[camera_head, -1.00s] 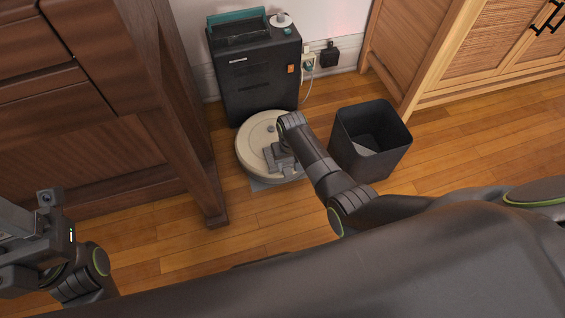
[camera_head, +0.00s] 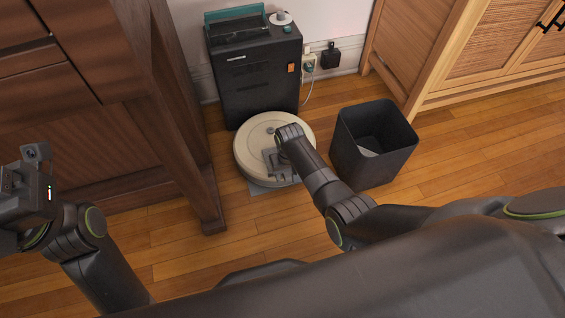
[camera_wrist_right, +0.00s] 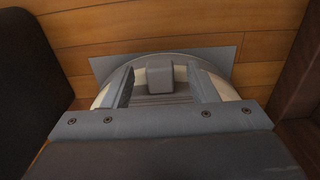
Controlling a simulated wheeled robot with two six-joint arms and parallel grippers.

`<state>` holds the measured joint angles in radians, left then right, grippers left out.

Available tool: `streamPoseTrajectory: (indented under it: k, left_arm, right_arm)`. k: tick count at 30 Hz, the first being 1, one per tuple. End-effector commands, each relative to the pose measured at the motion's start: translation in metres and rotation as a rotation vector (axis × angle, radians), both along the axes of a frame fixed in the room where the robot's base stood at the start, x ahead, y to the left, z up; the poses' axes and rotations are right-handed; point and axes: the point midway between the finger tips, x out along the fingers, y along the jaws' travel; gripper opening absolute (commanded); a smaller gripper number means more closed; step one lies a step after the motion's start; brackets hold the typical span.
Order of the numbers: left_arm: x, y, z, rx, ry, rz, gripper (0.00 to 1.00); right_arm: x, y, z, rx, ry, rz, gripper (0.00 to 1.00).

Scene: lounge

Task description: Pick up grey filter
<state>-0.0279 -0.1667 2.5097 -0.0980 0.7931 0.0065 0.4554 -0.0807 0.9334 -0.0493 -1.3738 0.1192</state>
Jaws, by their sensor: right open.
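A round cream robot vacuum (camera_head: 245,150) sits on the floor on a flat grey pad (camera_head: 262,189). My right gripper (camera_head: 278,166) is over its top, pointing down. In the right wrist view, the open fingers of my right gripper (camera_wrist_right: 161,90) stand either side of a grey block (camera_wrist_right: 160,73), with a ribbed grey surface just below it. This block looks like the grey filter; I cannot tell whether either finger touches it. In the head view my wrist hides it. My left gripper (camera_head: 14,190) is at the left edge, partly cut off, away from the vacuum.
A black bin (camera_head: 345,160) with something pale inside stands right of the vacuum. A dark dock tower (camera_head: 262,80) stands behind it. A dark wooden cabinet (camera_head: 90,150) with a leg is close on the left. A lighter cabinet (camera_head: 480,70) is at the back right.

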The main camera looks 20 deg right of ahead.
Motion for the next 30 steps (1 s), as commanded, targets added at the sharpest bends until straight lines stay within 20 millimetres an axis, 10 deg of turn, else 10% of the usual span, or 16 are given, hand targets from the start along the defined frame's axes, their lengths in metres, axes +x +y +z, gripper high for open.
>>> streamPoseTrajectory:
  k: [10,21,30]
  left_arm:
    - [0.0012,-0.0001,0.0026,-0.004,-0.008,-0.009,0.62]
    - [0.001,-0.0002,0.0025,-0.004,-0.008,-0.008,0.62]
    - [0.0008,-0.0001,0.0029,-0.004,-0.009,-0.008,0.62]
  right_arm:
    - [0.0001,-0.0002,-0.0015,0.0,0.0,0.0,0.53]
    - [0.0,-0.0002,-0.0015,0.0,0.0,0.0,0.06]
    - [0.0001,-0.0001,-0.0009,0.0,0.0,0.0,0.04]
